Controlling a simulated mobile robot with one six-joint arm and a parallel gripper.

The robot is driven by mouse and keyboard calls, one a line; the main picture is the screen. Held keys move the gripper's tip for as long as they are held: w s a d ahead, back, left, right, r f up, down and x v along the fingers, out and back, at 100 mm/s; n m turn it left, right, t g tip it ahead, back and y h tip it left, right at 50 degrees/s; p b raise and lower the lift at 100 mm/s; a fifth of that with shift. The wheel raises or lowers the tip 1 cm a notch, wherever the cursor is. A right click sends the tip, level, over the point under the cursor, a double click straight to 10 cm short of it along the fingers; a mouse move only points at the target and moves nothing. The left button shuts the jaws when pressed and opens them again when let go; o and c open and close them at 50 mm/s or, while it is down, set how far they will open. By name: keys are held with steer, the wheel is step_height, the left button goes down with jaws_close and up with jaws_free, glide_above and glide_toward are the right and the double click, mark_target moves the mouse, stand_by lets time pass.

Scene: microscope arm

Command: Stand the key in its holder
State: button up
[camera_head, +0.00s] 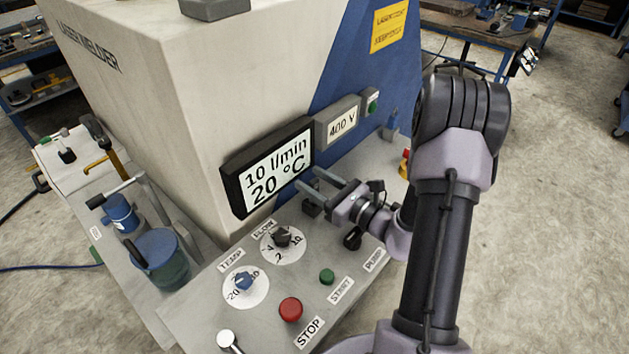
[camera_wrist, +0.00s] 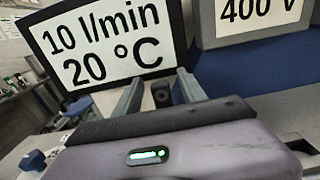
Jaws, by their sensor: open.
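My gripper (camera_head: 307,177) is open over the back of the sloping control panel, with its fingers pointing at the display. In the wrist view its two fingers (camera_wrist: 160,78) stand apart, one on each side of a small dark block (camera_wrist: 161,97). This block also shows in the head view (camera_head: 311,209), low beside the fingers and partly covered by them. I cannot tell whether it is the key or its holder. A black knob-like piece (camera_head: 352,239) sits near the PUMP label. No key can be made out for certain.
The black-framed display (camera_head: 268,168) and the 400 V box (camera_head: 338,122) stand close behind my fingers. The panel bears a FLOW knob (camera_head: 282,237), a blue TEMP knob (camera_head: 244,281), a red STOP button (camera_head: 291,309) and a green START button (camera_head: 327,277). A blue-green pot (camera_head: 162,262) stands left.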

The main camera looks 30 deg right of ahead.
steer(key=p+v, duration=0.2)
steer(key=v, duration=1.5)
steer(key=shift+s, duration=0.2)
steer(key=shift+d, duration=0.1)
